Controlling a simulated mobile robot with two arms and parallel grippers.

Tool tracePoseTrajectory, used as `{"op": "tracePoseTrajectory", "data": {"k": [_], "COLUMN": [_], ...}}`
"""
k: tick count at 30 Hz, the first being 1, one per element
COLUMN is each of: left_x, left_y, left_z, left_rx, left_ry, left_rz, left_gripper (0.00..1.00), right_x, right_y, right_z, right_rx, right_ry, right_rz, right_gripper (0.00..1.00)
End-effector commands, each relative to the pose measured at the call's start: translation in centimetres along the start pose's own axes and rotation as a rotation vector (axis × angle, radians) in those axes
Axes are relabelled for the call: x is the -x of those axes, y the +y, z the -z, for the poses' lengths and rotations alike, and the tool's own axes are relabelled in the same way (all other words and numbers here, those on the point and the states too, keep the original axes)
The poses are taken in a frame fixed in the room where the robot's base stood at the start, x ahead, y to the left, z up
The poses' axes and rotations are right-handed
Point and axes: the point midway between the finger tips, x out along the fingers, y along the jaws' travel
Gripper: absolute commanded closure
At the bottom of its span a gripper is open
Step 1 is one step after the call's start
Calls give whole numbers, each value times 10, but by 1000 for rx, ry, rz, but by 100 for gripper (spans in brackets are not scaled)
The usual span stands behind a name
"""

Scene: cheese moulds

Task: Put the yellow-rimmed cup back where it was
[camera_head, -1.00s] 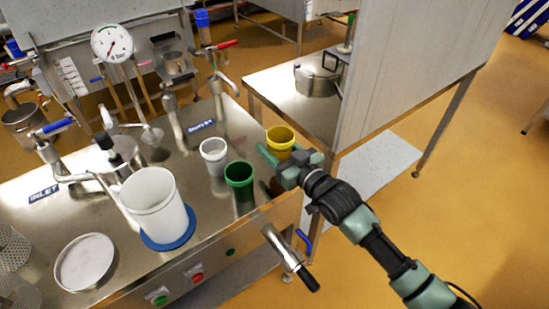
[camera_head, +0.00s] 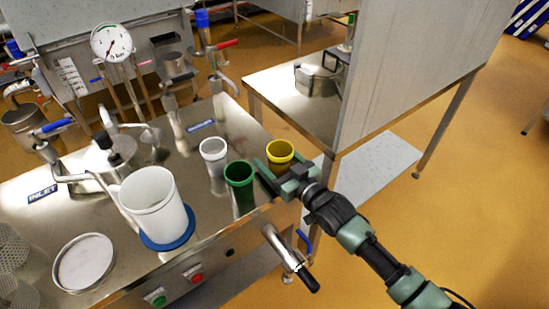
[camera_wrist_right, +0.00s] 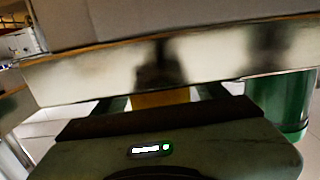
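The yellow-rimmed cup (camera_head: 280,150) is upright at the right end of the steel counter, to the right of the green cup (camera_head: 239,176). My right gripper (camera_head: 275,163) has its fingers on either side of the yellow cup and is shut on it. In the right wrist view a strip of the yellow cup (camera_wrist_right: 160,97) shows between the fingers, and the green cup (camera_wrist_right: 283,100) stands to the right. Whether the yellow cup's base touches the counter is hidden. My left gripper is not in view.
A white-rimmed cup (camera_head: 213,150) stands left of the green cup. A white jug (camera_head: 153,203) is on a blue disc (camera_head: 168,240). A valve with a dark handle (camera_head: 290,257) sticks out from the counter's front. A grey panel (camera_head: 420,65) rises behind right.

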Motion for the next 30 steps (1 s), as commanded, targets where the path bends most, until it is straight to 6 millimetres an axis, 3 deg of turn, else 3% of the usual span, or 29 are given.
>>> {"op": "tracePoseTrajectory", "data": {"k": [8,21,30], "left_x": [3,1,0], "left_y": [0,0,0], "left_z": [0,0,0], "left_rx": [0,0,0], "left_ry": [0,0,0], "left_rz": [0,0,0], "left_gripper": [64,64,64], "right_x": [4,91,120], "right_y": [0,0,0], "right_z": [4,2,3], "right_rx": [0,0,0], "right_ry": [0,-2,-1], "right_rz": [0,0,0], "right_gripper": [27,27,27]}}
